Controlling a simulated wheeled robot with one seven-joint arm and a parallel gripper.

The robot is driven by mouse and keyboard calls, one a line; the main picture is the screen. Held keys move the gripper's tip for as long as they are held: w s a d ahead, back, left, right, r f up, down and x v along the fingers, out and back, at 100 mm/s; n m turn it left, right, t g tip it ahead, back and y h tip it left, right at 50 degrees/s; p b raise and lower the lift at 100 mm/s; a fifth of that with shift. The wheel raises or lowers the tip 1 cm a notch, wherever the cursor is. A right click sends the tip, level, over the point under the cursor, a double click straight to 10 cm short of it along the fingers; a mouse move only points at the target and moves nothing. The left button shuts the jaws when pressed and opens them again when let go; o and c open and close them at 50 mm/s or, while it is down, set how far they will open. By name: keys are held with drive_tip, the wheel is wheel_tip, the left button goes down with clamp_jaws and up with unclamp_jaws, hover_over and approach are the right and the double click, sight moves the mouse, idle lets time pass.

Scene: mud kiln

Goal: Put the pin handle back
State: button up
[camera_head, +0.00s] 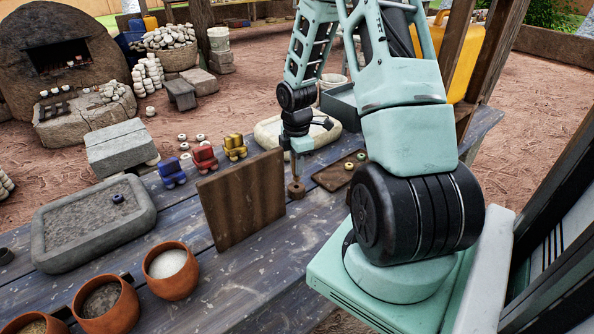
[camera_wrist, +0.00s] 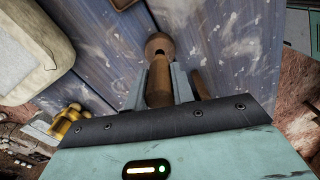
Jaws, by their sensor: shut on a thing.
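My gripper (camera_head: 296,165) points down over the blue-grey plank table, behind the right edge of an upright brown board. In the wrist view my gripper (camera_wrist: 160,84) is shut on a brown wooden pin handle (camera_wrist: 158,72), which lies between the two grey fingers. Another brown piece (camera_wrist: 201,86) shows just right of the fingers, partly hidden.
The brown board (camera_head: 240,198) stands close by. A dark tray (camera_head: 336,175) with small beads lies to the right, and a pale stone basin (camera_head: 268,135) behind. Clay pots (camera_head: 171,270) line the front.

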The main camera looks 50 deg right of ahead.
drive_tip(key=shift+f, duration=1.2)
drive_tip(key=shift+f, duration=0.3)
drive_tip(key=o, duration=0.9)
drive_tip(key=shift+r, duration=0.15)
wheel_tip(320, 180, up, 12)
drive_tip(key=shift+r, duration=0.15)
